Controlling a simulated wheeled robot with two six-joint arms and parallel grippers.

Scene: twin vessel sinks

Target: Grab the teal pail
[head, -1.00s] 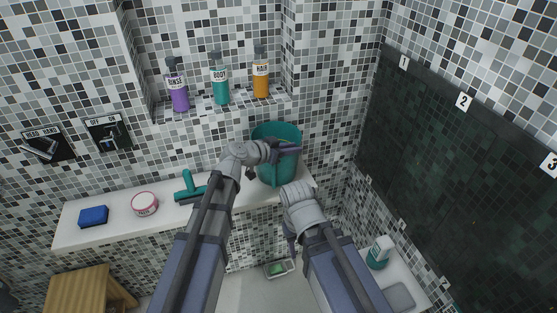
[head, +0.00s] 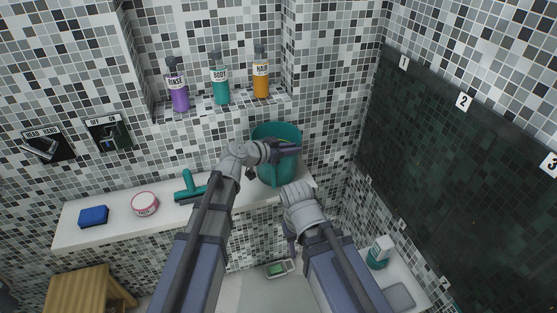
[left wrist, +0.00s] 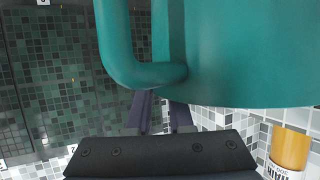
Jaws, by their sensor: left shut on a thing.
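The teal pail (head: 286,172) stands upright at the right end of the white ledge, in the corner, in the head view. My left gripper (head: 288,149) is at the near side of the pail and hides part of it. In the left wrist view the pail wall (left wrist: 250,50) fills the top right, with its looped teal handle (left wrist: 113,45) on the left. My left gripper's fingers (left wrist: 158,115) are at the lower end of the handle and shut on the pail, though the contact is partly hidden. My right gripper (head: 290,238) hangs below the ledge, mostly hidden by its own wrist; its jaws cannot be made out.
A teal squeegee (head: 188,186), pink-lidded tub (head: 145,203) and blue sponge (head: 94,216) lie on the ledge (head: 75,239). Purple (head: 179,92), teal (head: 221,88) and orange (head: 261,80) bottles stand in the niche above. A dark numbered panel (head: 455,160) is at the right.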

